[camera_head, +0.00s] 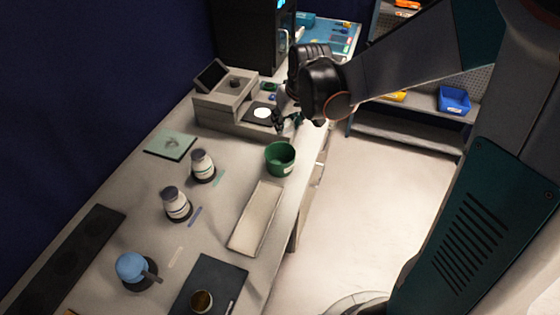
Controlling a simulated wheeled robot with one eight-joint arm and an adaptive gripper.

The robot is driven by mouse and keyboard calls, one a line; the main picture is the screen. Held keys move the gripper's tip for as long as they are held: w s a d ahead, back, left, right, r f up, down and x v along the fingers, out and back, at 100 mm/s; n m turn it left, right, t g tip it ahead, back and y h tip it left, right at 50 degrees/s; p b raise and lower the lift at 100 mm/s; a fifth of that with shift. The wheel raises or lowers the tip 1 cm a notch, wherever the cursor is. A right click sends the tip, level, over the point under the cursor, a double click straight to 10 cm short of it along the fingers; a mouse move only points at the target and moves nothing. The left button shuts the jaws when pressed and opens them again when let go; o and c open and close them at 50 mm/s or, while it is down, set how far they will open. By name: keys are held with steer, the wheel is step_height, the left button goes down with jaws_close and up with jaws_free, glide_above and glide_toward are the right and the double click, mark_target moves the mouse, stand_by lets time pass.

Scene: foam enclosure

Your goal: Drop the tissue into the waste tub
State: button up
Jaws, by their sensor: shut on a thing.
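My gripper (287,122) is at the far end of the bench, low beside the grey stepped device and a little behind the green tub. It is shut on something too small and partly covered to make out. The green round tub (280,158), the likely waste tub, stands upright near the bench's right edge, with a small pale label on its side. No tissue can be told apart for certain. A white round patch (262,113) lies on a dark pad just left of my gripper; I cannot tell whether it is part of the device.
The grey device (222,105) has a tilted dark screen. Two white bottles (203,165) (177,203) stand left of the tub. A pale shallow tray (257,218) lies in front of it. A blue round item (131,266) and a dark mat (212,282) are nearer. Open floor lies right.

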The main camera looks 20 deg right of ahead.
mark_target(287, 133)
steer(key=shift+f+b, duration=1.4)
steer(key=shift+f, duration=0.9)
steer(key=o, duration=1.2)
steer(key=shift+r, duration=0.1)
steer(key=v, duration=1.2)
